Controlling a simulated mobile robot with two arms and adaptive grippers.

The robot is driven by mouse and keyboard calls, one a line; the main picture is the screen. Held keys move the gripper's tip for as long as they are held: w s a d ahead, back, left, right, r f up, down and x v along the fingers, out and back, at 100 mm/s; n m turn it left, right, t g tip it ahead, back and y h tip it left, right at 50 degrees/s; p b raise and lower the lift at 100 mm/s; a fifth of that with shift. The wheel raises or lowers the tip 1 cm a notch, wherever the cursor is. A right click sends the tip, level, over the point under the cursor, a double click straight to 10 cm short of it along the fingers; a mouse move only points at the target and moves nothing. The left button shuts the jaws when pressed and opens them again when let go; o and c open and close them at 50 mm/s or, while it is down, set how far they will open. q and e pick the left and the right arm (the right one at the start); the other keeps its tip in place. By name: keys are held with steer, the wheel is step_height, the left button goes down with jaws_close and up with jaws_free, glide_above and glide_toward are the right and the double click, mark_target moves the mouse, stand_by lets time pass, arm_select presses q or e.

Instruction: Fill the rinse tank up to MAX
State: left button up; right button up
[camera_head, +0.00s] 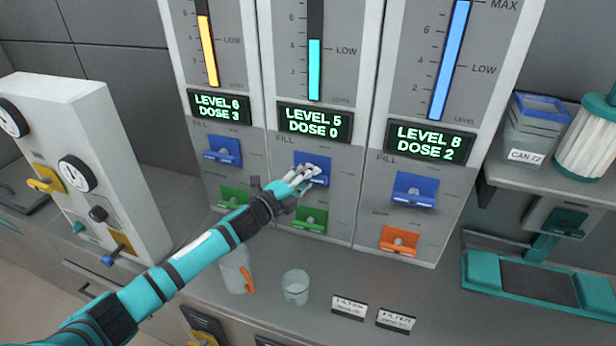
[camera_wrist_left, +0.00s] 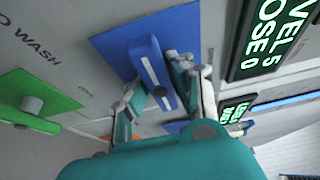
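Three tanks stand side by side with level gauges and screens. The middle gauge (camera_head: 315,70) is teal, its screen (camera_head: 315,121) reading LEVEL 5, DOSE 0. The left gauge (camera_head: 208,50) is yellow, at LEVEL 6, DOSE 3. The right gauge (camera_head: 450,60) is blue, at LEVEL 8, DOSE 2, with MAX marked near its top. I cannot read which tank is rinse. My left gripper (camera_head: 308,174) is at the middle tank's blue fill lever (camera_head: 321,163). In the left wrist view its fingers (camera_wrist_left: 165,92) close around both sides of this lever (camera_wrist_left: 146,58). My right gripper is not in view.
Below the blue levers are green levers (camera_head: 311,219) and an orange one (camera_head: 400,240). A glass (camera_head: 295,287) and a jug (camera_head: 236,270) stand on the counter below my arm. A grey panel with dials (camera_head: 78,172) is at left, a shelf with containers (camera_head: 537,115) at right.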

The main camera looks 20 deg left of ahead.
arm_select(q)
jaws_close()
steer(key=shift+f+n+b, duration=0.2)
steer(key=shift+n+b, duration=0.2)
steer(key=shift+b, duration=0.25)
steer(key=shift+f+n+t+b, duration=0.1)
steer(key=shift+n+t+b, duration=0.3)
steer(key=shift+n+b, duration=0.3)
steer(key=n+t+b, duration=0.1)
steer(key=n+b, duration=0.1)
steer(key=shift+f+b, duration=0.1)
steer(key=shift+b, duration=0.3)
steer(key=n+b, duration=0.1)
steer(key=n, duration=0.1)
steer(key=n+t+b, duration=0.1)
steer(key=n, duration=0.1)
steer(key=shift+n+t+y+b, duration=0.3)
steer(key=shift+b, duration=0.05)
steer(key=shift+r+n+t+y+b, duration=0.15)
steer(key=shift+n+t+y+b, duration=0.25)
steer(key=shift+n, duration=0.65)
steer(key=shift+r+n+t+y+b, duration=0.15)
steer(key=shift+n+t+y+b, duration=0.25)
steer(key=shift+n, duration=0.65)
steer(key=o, duration=0.6)
jaws_free()
